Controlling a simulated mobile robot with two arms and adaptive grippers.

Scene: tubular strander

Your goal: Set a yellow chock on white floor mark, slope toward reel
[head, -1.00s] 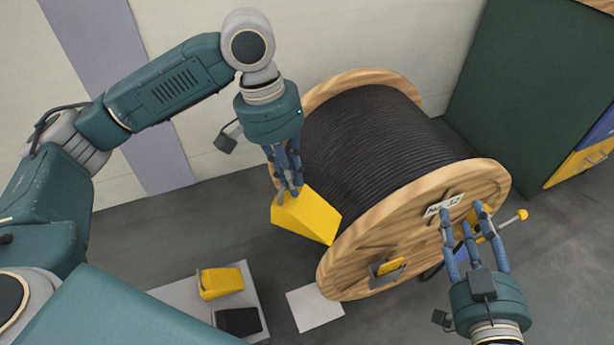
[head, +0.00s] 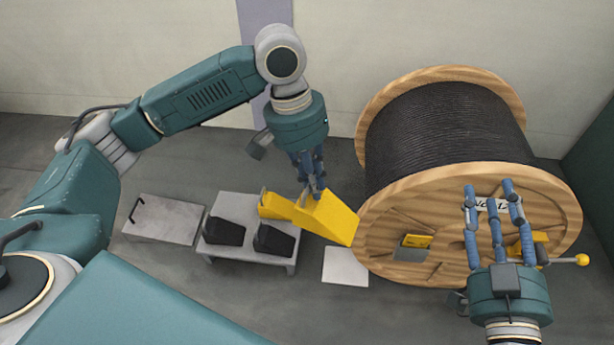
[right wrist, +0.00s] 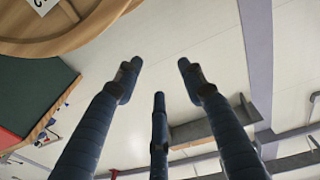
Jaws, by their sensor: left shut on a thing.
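My left gripper (head: 314,188) is shut on a yellow chock (head: 328,218), held by its upper end above the floor. The chock's broad yellow face slopes down to the right, toward the reel; its lower end appears close to the reel's rim, but I cannot tell whether they touch. The white floor mark (head: 345,268) lies bare below, beside the wooden reel (head: 395,215) wound with black cable. A second yellow chock (head: 273,206) sits on a low grey stand, partly behind the held one. My right gripper (head: 492,190) is open and empty in front of the reel; its spread fingers show in the right wrist view (right wrist: 158,82).
The grey stand (head: 250,256) also bears two black chocks (head: 224,231). A grey plate with a dark handle (head: 164,219) lies left of it. A yellow-knobbed rod (head: 582,260) sticks out at the reel's right. Bare floor lies in front of the mark.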

